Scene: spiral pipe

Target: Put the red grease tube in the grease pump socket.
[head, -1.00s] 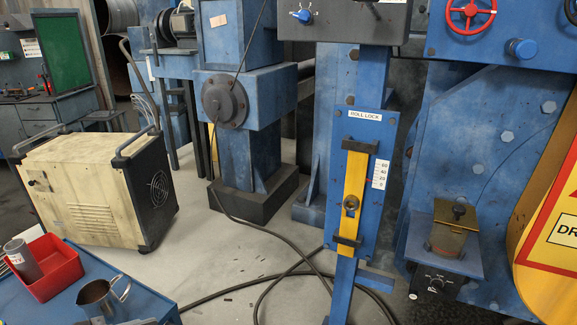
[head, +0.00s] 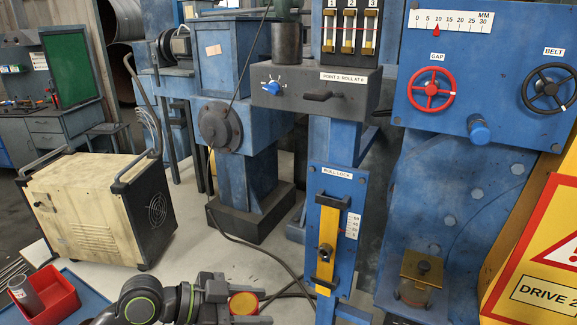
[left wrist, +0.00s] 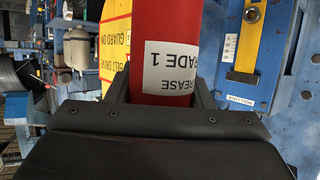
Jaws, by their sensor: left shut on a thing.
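The red grease tube (left wrist: 165,40) is upright in the left wrist view, with a white label reading GREASE and GRADE 1 in upside-down print. My left gripper (left wrist: 160,98) is shut on it. In the head view my left gripper (head: 240,303) is at the bottom centre, and the tube's round orange-yellow end (head: 243,303) faces the camera. A brass-coloured fitting with a clear cup below it (head: 420,272) is on the blue machine at the lower right. I cannot tell whether it is the grease pump socket. My right gripper is not in view.
The blue ROLL LOCK post (head: 335,222) with a yellow slide stands just right of my left gripper. A red bin (head: 52,296) holding a grey tube is at the lower left. A yellow guard (head: 530,260) fills the right edge. A cable crosses the floor.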

